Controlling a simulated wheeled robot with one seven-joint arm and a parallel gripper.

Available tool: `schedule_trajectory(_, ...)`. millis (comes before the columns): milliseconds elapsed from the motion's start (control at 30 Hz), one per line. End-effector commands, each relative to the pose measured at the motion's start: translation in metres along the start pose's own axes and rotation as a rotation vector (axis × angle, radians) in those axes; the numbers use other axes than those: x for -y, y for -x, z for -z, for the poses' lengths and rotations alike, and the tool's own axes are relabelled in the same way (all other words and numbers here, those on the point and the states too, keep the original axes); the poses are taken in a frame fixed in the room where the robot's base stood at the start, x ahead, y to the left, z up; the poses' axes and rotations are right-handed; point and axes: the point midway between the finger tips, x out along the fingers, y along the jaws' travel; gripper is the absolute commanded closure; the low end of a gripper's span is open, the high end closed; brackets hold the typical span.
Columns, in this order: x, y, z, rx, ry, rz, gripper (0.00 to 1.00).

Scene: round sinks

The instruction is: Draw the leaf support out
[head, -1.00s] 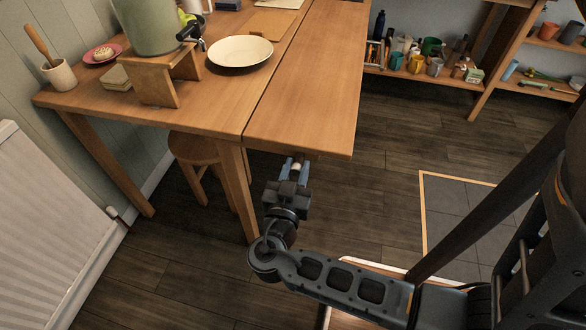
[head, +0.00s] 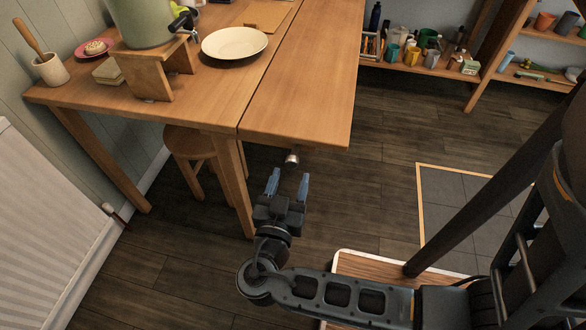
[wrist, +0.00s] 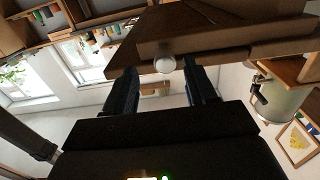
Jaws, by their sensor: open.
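The leaf support shows as a small pale round knob (head: 292,158) sticking out from under the front edge of the table leaf (head: 305,95). The rest of the support is hidden under the leaf. In the wrist view the knob (wrist: 165,64) appears as a whitish ball in line with the gap between my fingers. My gripper (head: 288,181) is open and empty, its two bluish fingers apart, just in front of the knob. The fingers of my gripper (wrist: 163,72) lie either side of the knob in the wrist view; I see no contact.
The table carries a white plate (head: 234,43), a wooden stand (head: 150,72) with a green pot (head: 138,22), and a pink dish. A round stool (head: 190,142) stands beneath it, left of the table leg (head: 231,170). A radiator is at the left. Floor right of the leaf is open.

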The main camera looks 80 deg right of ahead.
Motion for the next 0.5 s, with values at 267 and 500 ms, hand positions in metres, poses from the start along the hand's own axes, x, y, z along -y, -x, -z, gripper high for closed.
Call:
schedule_trajectory(267, -0.001, 0.026, -0.001, 0.001, 0.001, -0.001, 0.44)
schedule_trajectory(500, -0.001, 0.027, -0.001, 0.001, 0.001, -0.002, 0.44)
